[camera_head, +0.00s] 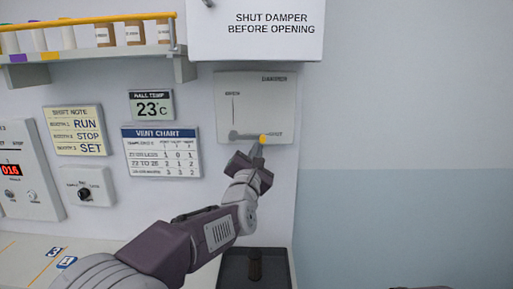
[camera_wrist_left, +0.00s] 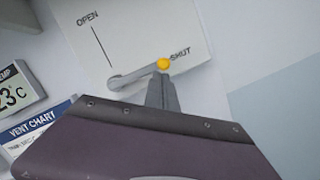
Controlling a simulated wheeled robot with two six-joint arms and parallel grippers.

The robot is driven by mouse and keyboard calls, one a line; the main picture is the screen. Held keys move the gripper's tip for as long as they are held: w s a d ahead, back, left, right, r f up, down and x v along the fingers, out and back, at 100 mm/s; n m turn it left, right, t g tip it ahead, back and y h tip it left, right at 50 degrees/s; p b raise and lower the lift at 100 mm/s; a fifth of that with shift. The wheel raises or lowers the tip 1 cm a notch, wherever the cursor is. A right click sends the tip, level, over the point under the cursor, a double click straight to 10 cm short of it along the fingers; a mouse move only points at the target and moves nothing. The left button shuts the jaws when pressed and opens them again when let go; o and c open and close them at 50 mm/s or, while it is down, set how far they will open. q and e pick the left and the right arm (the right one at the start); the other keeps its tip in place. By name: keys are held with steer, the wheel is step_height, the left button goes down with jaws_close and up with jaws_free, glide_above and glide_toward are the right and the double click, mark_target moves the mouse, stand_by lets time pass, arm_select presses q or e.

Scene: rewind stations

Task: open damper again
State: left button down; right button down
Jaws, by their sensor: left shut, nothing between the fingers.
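The damper plate (camera_head: 256,100) is on the wall, marked OPEN at upper left and SHUT at lower right. Its grey lever (camera_head: 240,134) lies nearly level, with its yellow knob at the SHUT mark. My left gripper (camera_head: 260,146) is at the knob end of the lever, its fingers closed with nothing between them. In the left wrist view the lever (camera_wrist_left: 130,77) and yellow knob (camera_wrist_left: 163,64) show just beyond the closed fingertips (camera_wrist_left: 162,78). I cannot tell whether the fingertips touch the lever. My right gripper is not seen.
A white cabinet (camera_head: 255,35) reading "SHUT DAMPER BEFORE OPENING" hangs above the plate. A vent chart (camera_head: 161,151) and a 23°C display (camera_head: 151,105) are to its left. A shelf of bottles (camera_head: 92,65) is at upper left. A dark tray (camera_head: 232,268) sits below.

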mark_target(257, 135)
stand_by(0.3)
arm_select(q)
steer(key=shift+d+r+n+t+y+b, duration=0.15)
steer(key=shift+r+n+b, duration=0.15)
steer(key=shift+n+b, duration=0.4)
steer(key=shift+r+n+t+y+b, duration=0.1)
steer(key=shift+r+n+y+b, duration=0.1)
steer(key=shift+r+n+b, duration=0.4)
steer(key=shift+d+r+n+t+y+b, duration=0.15)
steer(key=shift+n+b, duration=0.35)
steer(key=shift+n, duration=0.4)
steer(key=shift+a+r+n+y+b, duration=0.15)
steer(key=shift+r+n+y+b, duration=0.4)
steer(key=shift+n, duration=0.65)
steer(key=shift+a+r+n+y, duration=0.1)
steer(key=shift+r+n+y, duration=0.25)
steer(key=shift+r+n, duration=0.55)
steer(key=a+r+n+y, duration=0.1)
steer(key=n, duration=0.3)
steer(key=a+r+n+g+y, duration=0.1)
steer(key=a+r+n, duration=0.1)
steer(key=n, duration=0.2)
steer(key=a+r+n+y, duration=0.1)
steer(key=a+n, duration=0.1)
steer(key=n, duration=0.2)
steer(key=shift+r+n+y, duration=0.3)
steer(key=shift+y, duration=0.1)
steer(key=shift+b, duration=0.3)
